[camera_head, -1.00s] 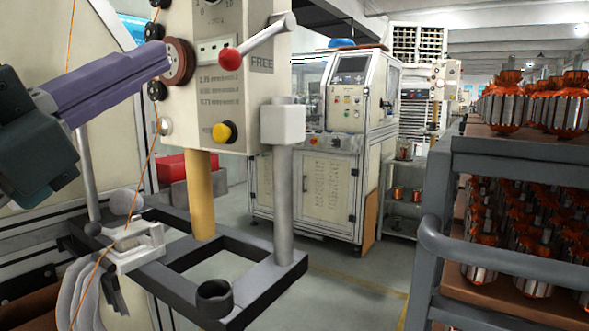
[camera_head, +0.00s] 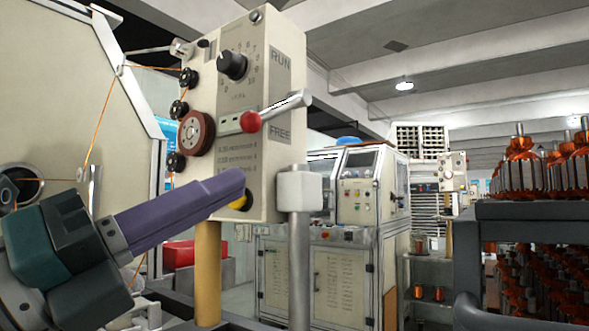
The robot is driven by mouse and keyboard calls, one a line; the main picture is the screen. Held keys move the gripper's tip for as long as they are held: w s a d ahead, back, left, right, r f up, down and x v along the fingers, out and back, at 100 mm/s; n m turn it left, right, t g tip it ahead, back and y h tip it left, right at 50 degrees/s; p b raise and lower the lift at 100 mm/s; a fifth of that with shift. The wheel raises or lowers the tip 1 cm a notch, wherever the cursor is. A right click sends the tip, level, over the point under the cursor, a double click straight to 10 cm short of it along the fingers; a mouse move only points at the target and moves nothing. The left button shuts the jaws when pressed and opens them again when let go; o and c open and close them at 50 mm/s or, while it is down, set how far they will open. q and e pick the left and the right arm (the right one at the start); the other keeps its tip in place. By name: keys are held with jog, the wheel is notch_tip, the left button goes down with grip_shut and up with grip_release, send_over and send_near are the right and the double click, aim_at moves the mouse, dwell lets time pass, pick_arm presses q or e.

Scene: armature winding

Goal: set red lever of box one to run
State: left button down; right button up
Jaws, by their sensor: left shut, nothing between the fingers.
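The control box (camera_head: 262,170) stands upright on a yellow post left of centre, with RUN printed near its top right and FREE lower down. Its lever (camera_head: 285,107) has a red ball (camera_head: 250,121) at the left end and a grey arm sloping up to the right, beside the FREE label. My left gripper (camera_head: 240,178) comes in from the lower left, shut and empty. Its purple fingers appear in front of the lower box face, below the red ball and apart from it in the picture. They partly hide the yellow button (camera_head: 239,201). My right gripper is not in view.
A black dial (camera_head: 232,65) and a dark red wheel (camera_head: 196,132) are on the box. An orange wire runs at its left. A grey post with a white block (camera_head: 299,191) stands at its right. A rack of armatures (camera_head: 520,209) is at the right.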

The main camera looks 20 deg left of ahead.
aim_at(278, 109)
pick_arm(q)
jog(key=w+d+r+p, duration=0.1)
jog(key=w+r+p, duration=0.2)
jog(key=w+r, duration=0.2)
jog(key=shift+w+r+p, duration=0.25)
jog(key=shift+w+p, duration=0.1)
jog(key=shift+p, duration=0.05)
